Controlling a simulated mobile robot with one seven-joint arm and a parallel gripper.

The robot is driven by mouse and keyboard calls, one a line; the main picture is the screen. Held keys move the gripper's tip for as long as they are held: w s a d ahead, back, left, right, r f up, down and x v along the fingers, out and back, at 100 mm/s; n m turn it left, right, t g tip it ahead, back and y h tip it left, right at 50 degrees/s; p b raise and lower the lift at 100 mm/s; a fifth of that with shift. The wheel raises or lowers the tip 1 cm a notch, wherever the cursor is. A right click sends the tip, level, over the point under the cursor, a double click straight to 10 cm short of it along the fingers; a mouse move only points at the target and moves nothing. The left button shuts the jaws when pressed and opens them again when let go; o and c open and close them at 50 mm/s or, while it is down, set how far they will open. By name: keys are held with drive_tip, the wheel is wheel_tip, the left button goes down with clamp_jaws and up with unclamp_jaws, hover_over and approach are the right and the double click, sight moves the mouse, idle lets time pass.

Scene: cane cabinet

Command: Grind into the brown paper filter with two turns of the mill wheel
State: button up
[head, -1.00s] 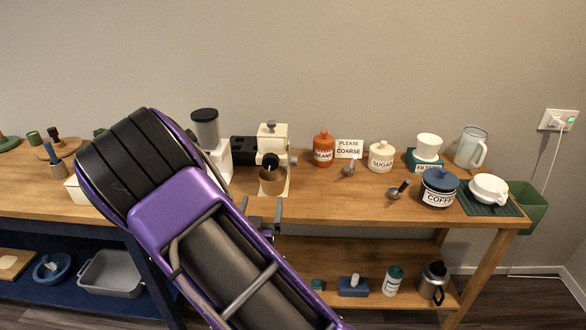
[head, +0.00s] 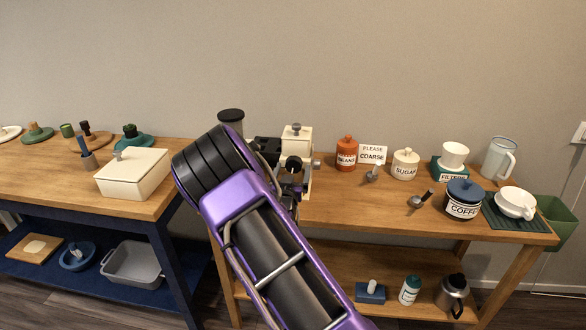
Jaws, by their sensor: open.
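The cream mill (head: 297,143) with a small grey knob on top stands at the left end of the wooden table. A small grey part (head: 316,164) sticks out at its right side; I cannot tell whether this is the wheel. My gripper (head: 290,192) is open in front of the mill's lower part, seen from behind my arm. I cannot tell whether it touches anything. The brown paper filter is not clearly visible; my gripper covers the area below the mill's spout.
A machine with a dark hopper (head: 231,120) stands left of the mill, partly behind my arm. An orange beans jar (head: 346,155), a "please coarse" sign (head: 372,154) and a sugar jar (head: 405,164) stand to the right. A cream lidded box (head: 133,175) is left. The table's front middle is clear.

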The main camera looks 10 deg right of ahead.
drive_tip(key=shift+w+d, duration=0.2)
drive_tip(key=shift+w, duration=0.35)
drive_tip(key=c, duration=1.4)
